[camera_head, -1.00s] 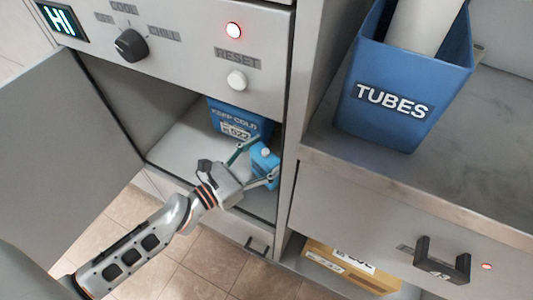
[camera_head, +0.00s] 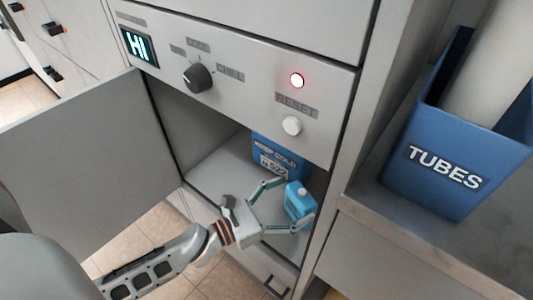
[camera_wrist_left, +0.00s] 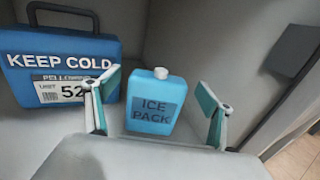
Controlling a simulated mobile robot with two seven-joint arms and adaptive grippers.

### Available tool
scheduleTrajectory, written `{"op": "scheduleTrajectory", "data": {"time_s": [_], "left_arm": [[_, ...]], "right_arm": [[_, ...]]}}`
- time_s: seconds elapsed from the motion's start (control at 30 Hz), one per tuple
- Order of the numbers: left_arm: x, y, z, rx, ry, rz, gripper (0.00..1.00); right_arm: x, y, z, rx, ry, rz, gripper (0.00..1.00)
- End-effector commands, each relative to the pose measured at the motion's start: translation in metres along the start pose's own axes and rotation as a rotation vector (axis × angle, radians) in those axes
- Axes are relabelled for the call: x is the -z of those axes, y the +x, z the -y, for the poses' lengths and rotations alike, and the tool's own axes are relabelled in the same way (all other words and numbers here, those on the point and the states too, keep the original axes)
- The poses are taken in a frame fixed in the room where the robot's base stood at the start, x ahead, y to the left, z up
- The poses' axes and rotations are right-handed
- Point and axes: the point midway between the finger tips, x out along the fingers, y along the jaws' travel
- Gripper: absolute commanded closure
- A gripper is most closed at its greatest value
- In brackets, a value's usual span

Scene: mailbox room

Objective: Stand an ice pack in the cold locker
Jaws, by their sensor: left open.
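The ice pack (camera_head: 300,206) is a light blue bottle-shaped block with a white cap. It stands upright on the floor of the cold locker (camera_head: 222,163), near the opening's right side. In the left wrist view the ice pack (camera_wrist_left: 157,118) faces me with its label readable. My left gripper (camera_head: 290,203) is open, with one finger to each side of the ice pack. In the left wrist view gaps show between the fingers and the pack. My right gripper is not in view.
A blue KEEP COLD box (camera_head: 279,157) stands behind the ice pack, to its left in the wrist view (camera_wrist_left: 62,60). The locker door (camera_head: 90,165) hangs open at left. A blue TUBES bin (camera_head: 440,180) stands right.

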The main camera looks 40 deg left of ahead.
Motion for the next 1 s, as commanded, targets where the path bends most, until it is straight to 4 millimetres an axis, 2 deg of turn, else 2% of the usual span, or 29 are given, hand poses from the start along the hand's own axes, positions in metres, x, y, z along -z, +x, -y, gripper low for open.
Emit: {"op": "scheduleTrajectory", "data": {"time_s": [0.2, 0.43, 0.63, 1.0], "left_arm": [[0.000, -0.045, 0.001, -0.001, 0.000, -0.002, 0.18], [0.000, -0.078, 0.000, -0.002, 0.000, -0.001, 0.18], [0.000, -0.089, 0.000, -0.001, 0.000, 0.001, 0.18], [0.000, -0.090, 0.000, 0.000, 0.001, 0.001, 0.18]], "right_arm": [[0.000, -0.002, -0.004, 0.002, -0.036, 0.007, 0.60], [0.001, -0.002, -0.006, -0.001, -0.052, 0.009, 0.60], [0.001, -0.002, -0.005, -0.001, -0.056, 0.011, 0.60], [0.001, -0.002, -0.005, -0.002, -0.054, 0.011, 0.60]]}}
